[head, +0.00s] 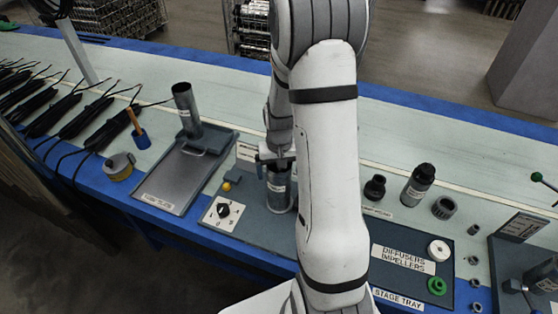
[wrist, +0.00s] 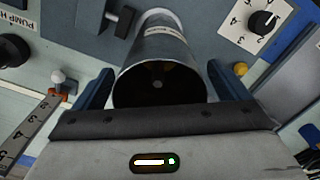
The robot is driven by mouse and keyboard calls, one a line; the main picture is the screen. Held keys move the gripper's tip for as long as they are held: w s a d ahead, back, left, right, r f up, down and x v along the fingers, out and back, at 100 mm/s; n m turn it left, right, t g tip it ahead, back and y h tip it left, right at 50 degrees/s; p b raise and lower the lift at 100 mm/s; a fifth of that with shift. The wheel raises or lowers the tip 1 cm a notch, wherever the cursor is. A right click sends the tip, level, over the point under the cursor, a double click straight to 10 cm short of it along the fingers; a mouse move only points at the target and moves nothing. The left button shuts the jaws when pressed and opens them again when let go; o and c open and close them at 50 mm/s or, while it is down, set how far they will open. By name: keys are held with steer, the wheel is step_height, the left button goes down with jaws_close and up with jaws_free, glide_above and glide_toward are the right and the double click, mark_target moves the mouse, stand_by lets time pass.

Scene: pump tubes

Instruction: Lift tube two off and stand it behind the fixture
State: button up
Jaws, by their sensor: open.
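A grey metal tube (head: 278,190) with a white label stands upright in the fixture (head: 251,216), partly hidden by my arm. It also shows large in the wrist view (wrist: 160,55), its open, hollow end facing the camera. Its number cannot be read. My gripper (head: 276,158) is open at the upper end of this tube. In the wrist view its blue fingers (wrist: 160,88) are on either side of the tube, with a visible gap on the right. Another grey tube (head: 186,108) stands slightly tilted in the picture on the grey tray (head: 153,197) at the left.
A dial (head: 224,210) and a yellow knob (head: 227,186) sit left of the tube. A stage tray (head: 408,291) with a white ring (head: 438,250) and a green ring (head: 437,286) is at the right. Dark bottles and collars stand behind it. The pale bench strip behind the fixture looks clear.

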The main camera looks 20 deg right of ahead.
step_height(320, 180, down, 2)
steer(key=shift+f, duration=0.1)
steer(key=c, duration=1.3)
steer(key=o, duration=0.7)
steer(key=shift+c, duration=0.2)
steer(key=c, duration=0.6)
steer(key=shift+c, duration=0.2)
steer(key=shift+r+p, duration=0.4)
steer(key=shift+r, duration=0.3)
